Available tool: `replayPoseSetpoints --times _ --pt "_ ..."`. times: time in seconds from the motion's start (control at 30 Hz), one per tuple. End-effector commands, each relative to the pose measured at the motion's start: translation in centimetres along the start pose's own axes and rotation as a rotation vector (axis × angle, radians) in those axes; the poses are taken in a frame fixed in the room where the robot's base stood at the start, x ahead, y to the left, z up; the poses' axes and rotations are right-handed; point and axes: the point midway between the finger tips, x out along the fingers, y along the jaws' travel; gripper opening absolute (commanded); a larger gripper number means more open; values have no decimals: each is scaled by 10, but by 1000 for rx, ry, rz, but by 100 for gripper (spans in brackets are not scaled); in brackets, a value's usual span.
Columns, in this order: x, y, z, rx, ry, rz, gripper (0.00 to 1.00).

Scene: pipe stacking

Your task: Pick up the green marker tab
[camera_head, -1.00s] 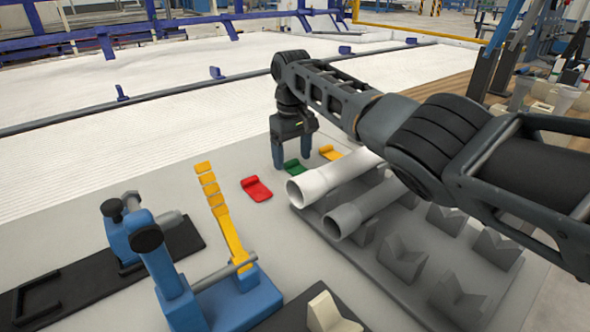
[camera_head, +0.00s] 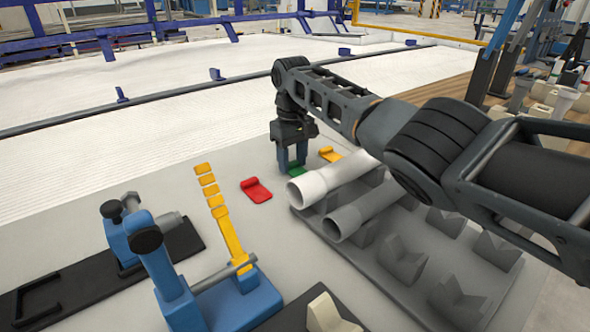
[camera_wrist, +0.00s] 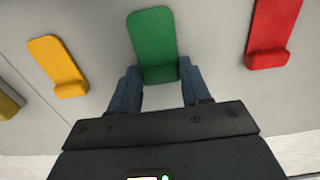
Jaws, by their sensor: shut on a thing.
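The green marker tab (camera_wrist: 153,42) lies on the grey table between a yellow tab and a red tab. In the head view it shows only in part (camera_head: 295,171), behind the white pipe and under my gripper. My gripper (camera_head: 292,164) points down over it. In the wrist view its two blue fingers (camera_wrist: 160,80) are shut on the raised end of the green tab, one on each side. The tab appears to be at table level.
A red tab (camera_head: 256,190) and a yellow tab (camera_head: 330,154) lie on either side. A white pipe (camera_head: 330,178) and a grey pipe (camera_head: 362,212) rest on a rack close by on the right. A blue clamp fixture (camera_head: 225,300) stands in front. The table left of the red tab holds a yellow strip (camera_head: 228,235).

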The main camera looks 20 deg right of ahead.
Motion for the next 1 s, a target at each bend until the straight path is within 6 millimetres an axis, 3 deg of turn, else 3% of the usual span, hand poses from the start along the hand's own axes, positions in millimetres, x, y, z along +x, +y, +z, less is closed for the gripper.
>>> replayPoseSetpoints --times 0.27,0.7,1.0 --pt "-6 0 0 0 1 0 18" --pt "-82 0 -1 1 2 0 18" --pt "-100 0 0 0 1 -1 18"
